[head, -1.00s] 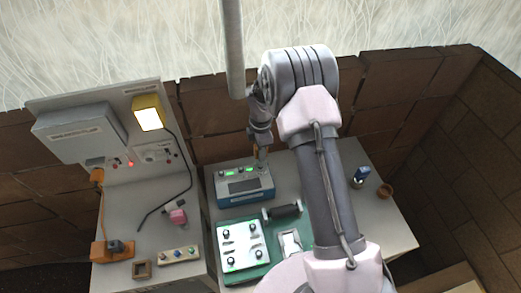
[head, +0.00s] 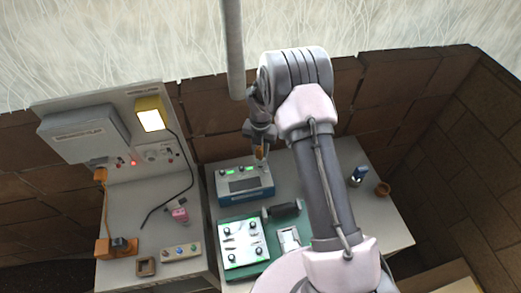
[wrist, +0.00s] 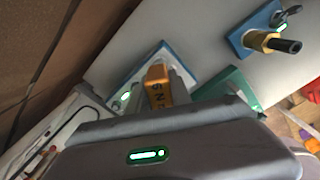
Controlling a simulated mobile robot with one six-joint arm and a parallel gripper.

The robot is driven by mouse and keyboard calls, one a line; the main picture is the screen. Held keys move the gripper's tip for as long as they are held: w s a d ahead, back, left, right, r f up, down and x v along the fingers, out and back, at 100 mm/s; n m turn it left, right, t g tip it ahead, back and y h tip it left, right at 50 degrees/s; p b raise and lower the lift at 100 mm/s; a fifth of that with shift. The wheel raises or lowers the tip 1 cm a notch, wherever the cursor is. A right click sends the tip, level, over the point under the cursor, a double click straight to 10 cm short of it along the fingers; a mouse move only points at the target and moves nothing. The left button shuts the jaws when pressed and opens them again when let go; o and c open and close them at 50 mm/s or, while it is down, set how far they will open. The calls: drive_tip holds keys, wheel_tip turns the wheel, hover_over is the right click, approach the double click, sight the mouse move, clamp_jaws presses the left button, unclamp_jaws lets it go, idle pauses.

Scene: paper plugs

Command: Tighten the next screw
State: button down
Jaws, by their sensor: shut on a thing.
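My gripper (head: 260,154) is shut on an orange tool (wrist: 158,84) with markings on it, held between the fingers in the wrist view. In the head view the gripper is over the back of the blue box (head: 244,180) with lit green displays. I cannot tell whether the tool touches the box. A white plate (head: 243,244) with several dark knob-like screws near its corners lies on a green base (head: 264,262), in front of the box and apart from the gripper. The tool's tip is hidden in both views.
A dark cylinder (head: 286,209) lies behind a pale block (head: 289,239) beside the plate. A blue holder (head: 357,176) and a brown cup (head: 383,189) stand at the right. A lamp (head: 150,118) and a sockets panel are at the left.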

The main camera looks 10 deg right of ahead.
drive_tip(key=shift+f+b, duration=0.8)
drive_tip(key=shift+f, duration=0.3)
idle(0.4)
drive_tip(key=m+b, duration=0.1)
drive_tip(key=m, duration=0.2)
drive_tip(key=shift+f, duration=0.1)
drive_tip(key=m+b, duration=0.2)
drive_tip(key=m, duration=0.2)
drive_tip(key=m+b, duration=0.3)
drive_tip(key=m, duration=0.4)
drive_tip(key=shift+m, duration=0.3)
drive_tip(key=shift+r+p, duration=0.2)
drive_tip(key=shift+p, duration=0.1)
drive_tip(key=shift+n, duration=0.7)
